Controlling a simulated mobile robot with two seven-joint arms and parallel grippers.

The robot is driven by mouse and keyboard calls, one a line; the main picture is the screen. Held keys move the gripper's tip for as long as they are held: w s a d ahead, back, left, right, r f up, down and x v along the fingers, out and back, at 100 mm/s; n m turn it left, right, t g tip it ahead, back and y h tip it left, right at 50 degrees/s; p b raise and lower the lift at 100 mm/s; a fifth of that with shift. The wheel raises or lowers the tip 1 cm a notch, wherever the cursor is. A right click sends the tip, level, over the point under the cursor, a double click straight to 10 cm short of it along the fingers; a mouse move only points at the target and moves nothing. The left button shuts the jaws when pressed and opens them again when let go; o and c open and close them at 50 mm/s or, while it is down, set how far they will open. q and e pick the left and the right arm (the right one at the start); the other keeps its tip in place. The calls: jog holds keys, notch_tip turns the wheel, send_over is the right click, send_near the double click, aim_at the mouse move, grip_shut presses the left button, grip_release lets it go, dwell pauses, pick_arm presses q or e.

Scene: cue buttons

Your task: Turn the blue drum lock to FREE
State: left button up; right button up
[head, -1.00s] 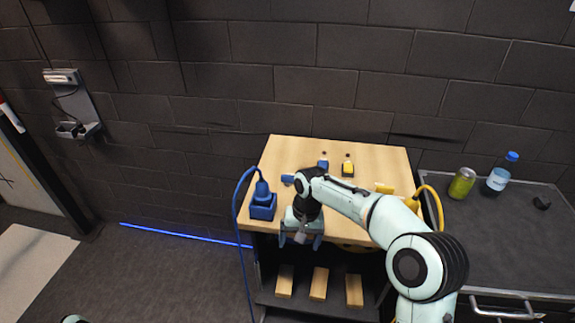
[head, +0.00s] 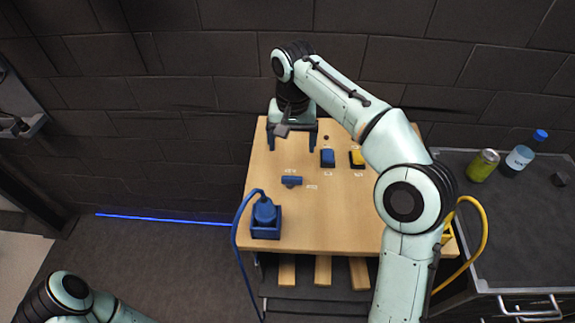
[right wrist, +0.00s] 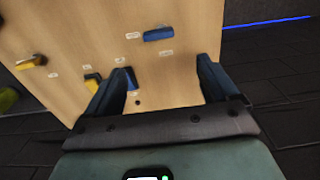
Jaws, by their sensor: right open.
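The blue drum lock (head: 291,181) shows as a small blue bar-shaped handle on the left half of the wooden board (head: 330,215). It also shows in the right wrist view (right wrist: 158,34), near the top, with small white labels beside it that are too small to read. My right gripper (head: 292,144) is open and empty over the board's back left, behind the lock and apart from it. In the right wrist view its two fingers (right wrist: 165,78) stand wide apart with bare board between them. My left gripper is out of view.
A blue switch (head: 328,158) and a yellow switch (head: 357,159) stand right of the lock. A blue plug (head: 264,211) with a cable sits in front-left. My right arm crosses the board's right side.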

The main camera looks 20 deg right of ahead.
aim_at(292, 177)
jog(key=f, duration=0.2)
jog(key=s+f+b, duration=0.1)
jog(key=f, duration=0.1)
notch_tip(292, 177, down, 7)
jog(key=shift+w+f+b, duration=0.15)
jog(key=shift+b, duration=0.6)
jog(key=shift+w+f, duration=0.1)
jog(key=shift+f, duration=0.4)
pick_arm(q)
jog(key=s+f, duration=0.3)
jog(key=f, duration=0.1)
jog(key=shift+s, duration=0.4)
pick_arm(e)
jog(key=c, duration=1.1)
